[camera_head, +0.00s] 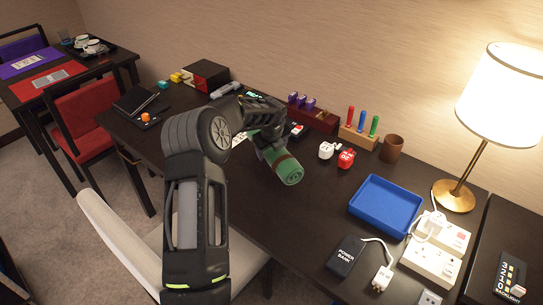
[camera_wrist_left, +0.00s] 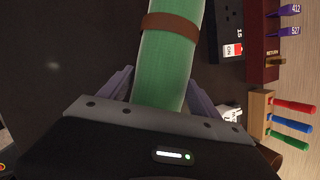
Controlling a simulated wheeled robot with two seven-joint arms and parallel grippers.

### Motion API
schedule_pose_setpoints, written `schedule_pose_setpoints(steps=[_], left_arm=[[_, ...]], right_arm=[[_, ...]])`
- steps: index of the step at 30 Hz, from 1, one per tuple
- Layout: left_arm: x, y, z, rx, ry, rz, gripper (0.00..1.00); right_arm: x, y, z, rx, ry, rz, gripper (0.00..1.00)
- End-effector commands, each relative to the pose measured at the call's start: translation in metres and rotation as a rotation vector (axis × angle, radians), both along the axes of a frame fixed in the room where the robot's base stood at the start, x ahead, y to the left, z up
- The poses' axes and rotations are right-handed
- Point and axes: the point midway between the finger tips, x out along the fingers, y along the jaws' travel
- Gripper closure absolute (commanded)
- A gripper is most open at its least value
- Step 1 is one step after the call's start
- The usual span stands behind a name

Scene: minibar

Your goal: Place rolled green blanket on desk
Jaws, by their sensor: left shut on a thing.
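The rolled green blanket (camera_head: 286,168) has a brown band and shows its rolled end toward the camera in the head view. My left gripper (camera_head: 270,147) is shut on it, over the middle of the dark desk (camera_head: 262,210). In the left wrist view the blanket (camera_wrist_left: 166,65) runs up between the fingers of my left gripper (camera_wrist_left: 160,85). I cannot tell whether the blanket touches the desk top. My right gripper does not show in either view.
A blue tray (camera_head: 386,205), a power bank (camera_head: 345,256) and a lamp (camera_head: 455,195) stand to the right. Red and white plugs (camera_head: 346,158), a pen holder (camera_head: 358,137) and a brown cup (camera_head: 391,148) line the back. The desk front near the middle is clear. A white chair (camera_head: 130,245) stands in front.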

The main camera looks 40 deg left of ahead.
Motion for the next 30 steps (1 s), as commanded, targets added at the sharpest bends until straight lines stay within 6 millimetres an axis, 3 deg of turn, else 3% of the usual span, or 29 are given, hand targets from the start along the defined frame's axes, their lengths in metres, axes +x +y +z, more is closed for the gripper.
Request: schedule_pose_setpoints(steps=[8, 18, 28, 29, 30], left_arm=[[0.001, 0.000, 0.000, 0.001, -0.002, 0.000, 0.84], [0.000, 0.000, -0.036, 0.001, -0.001, -0.001, 0.84], [0.000, 0.000, -0.039, 0.001, -0.002, 0.000, 0.84], [0.000, 0.000, -0.039, 0.001, -0.001, 0.000, 0.26], [0.000, 0.000, -0.039, 0.001, -0.001, 0.000, 0.23]], right_arm=[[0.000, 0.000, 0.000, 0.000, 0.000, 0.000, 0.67], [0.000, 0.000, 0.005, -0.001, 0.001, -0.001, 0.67], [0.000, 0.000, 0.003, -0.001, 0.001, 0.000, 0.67], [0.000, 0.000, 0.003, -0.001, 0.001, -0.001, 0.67], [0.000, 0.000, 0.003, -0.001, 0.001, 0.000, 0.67]])
